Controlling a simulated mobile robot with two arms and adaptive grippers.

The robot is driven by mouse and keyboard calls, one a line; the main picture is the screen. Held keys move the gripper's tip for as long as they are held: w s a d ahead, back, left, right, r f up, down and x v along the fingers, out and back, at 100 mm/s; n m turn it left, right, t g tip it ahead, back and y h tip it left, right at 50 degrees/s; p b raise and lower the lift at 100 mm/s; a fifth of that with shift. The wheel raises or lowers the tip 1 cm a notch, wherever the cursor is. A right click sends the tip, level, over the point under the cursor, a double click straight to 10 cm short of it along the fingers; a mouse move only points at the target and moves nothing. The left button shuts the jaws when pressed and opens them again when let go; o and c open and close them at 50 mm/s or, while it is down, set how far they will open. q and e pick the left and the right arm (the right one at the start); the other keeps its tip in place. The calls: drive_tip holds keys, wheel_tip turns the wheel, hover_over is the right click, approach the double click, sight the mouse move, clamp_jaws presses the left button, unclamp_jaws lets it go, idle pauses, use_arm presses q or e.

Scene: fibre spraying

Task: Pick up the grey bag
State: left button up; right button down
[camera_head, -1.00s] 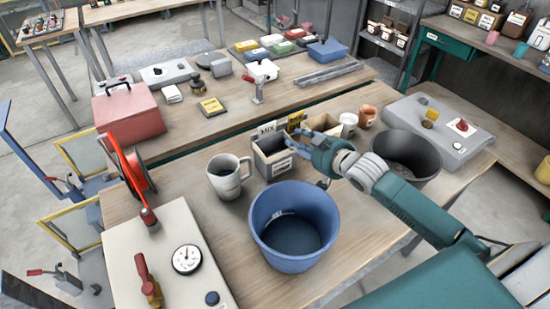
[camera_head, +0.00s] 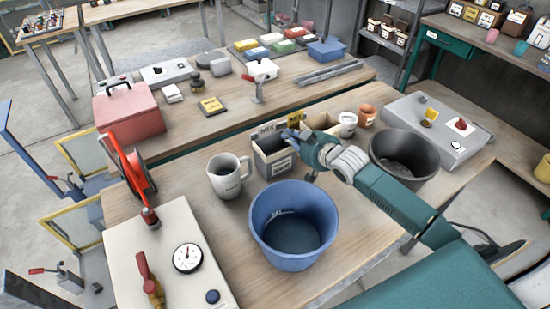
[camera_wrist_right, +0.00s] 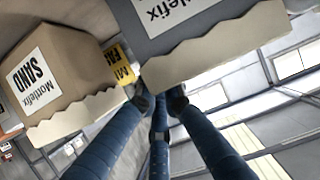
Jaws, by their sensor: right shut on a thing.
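The grey bag (camera_head: 267,167) stands upright on the near workbench, open at the top with a white label on its front. It sits behind the blue bucket and to the right of the white jug. My right gripper (camera_head: 289,137) is at the bag's upper right edge, shut on it. In the right wrist view the grey bag (camera_wrist_right: 163,46) fills the top middle, its jagged pale rim meeting the blue fingers (camera_wrist_right: 160,98). My left gripper is not in view.
A brown sand bag (camera_wrist_right: 75,70) stands close beside the grey bag. The blue bucket (camera_head: 293,240), white jug (camera_head: 226,180) and dark bucket (camera_head: 402,168) stand around. A yellow sign (camera_head: 297,121) is behind. A scale-like panel with a dial (camera_head: 187,257) is at front left.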

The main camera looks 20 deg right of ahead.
drive_tip(key=shift+r, duration=0.1)
drive_tip(key=shift+w+r, duration=0.1)
drive_tip(key=shift+r, duration=0.05)
wheel_tip(320, 180, up, 10)
drive_tip(key=b, duration=0.2)
idle(0.9)
